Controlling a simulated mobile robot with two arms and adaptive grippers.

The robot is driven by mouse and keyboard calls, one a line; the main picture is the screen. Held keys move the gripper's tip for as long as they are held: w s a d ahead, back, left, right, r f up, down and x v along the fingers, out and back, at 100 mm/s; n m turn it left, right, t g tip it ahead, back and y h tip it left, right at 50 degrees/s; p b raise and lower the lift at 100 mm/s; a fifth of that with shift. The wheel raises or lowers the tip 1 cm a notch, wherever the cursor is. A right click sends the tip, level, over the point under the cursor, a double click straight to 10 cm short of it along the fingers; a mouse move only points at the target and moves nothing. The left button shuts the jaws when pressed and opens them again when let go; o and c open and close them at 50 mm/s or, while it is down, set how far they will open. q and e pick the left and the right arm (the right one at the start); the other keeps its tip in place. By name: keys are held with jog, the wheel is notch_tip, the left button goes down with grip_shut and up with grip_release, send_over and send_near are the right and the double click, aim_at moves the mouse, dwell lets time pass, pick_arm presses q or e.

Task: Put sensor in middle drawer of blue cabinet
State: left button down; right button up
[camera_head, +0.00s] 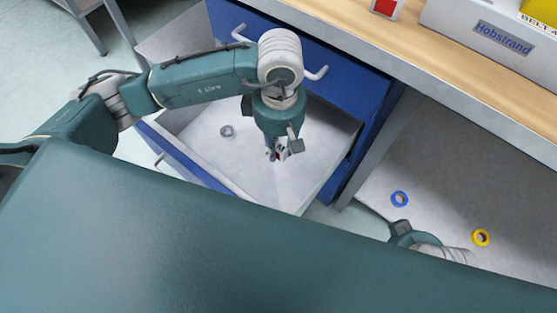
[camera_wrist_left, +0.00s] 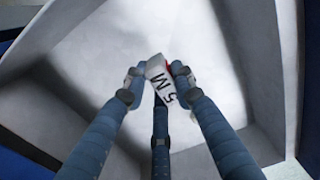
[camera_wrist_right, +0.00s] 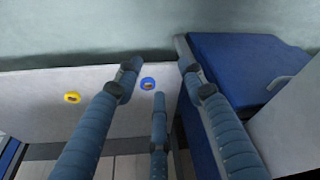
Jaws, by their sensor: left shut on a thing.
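My left gripper (camera_head: 277,152) points down into an open drawer (camera_head: 180,167) of the blue cabinet (camera_head: 340,78). It is shut on a small white block with black lettering and a red part, which I take to be the sensor (camera_wrist_left: 160,75). In the left wrist view the fingers grip the block above the drawer's pale inside; I cannot tell if it touches the floor. The drawer holds a small round metallic object (camera_head: 227,131). Another drawer front with a white handle shows shut above it. My right gripper (camera_wrist_right: 155,75) is open and empty.
A wooden-topped bench (camera_head: 410,45) runs above the cabinet, with a grey Hobstrand box (camera_head: 490,40) and a red-and-white item (camera_head: 385,8). A blue ring (camera_head: 399,199) and a yellow ring (camera_head: 481,238) lie on a grey surface at the right.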

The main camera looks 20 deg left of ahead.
aim_at(279, 168)
pick_arm(q)
notch_tip(279, 168, down, 3)
jog(key=shift+f, duration=0.15)
notch_tip(279, 168, down, 5)
jog(key=shift+r+b, duration=0.1)
jog(key=shift+b, duration=0.5)
pick_arm(e)
jog(key=shift+s+r, duration=0.2)
jog(key=shift+s, duration=0.05)
jog(key=shift+f, duration=0.1)
pick_arm(q)
jog(key=c, duration=1.4)
grip_release()
jog(key=shift+c, duration=0.2)
pick_arm(e)
jog(key=shift+w, duration=0.25)
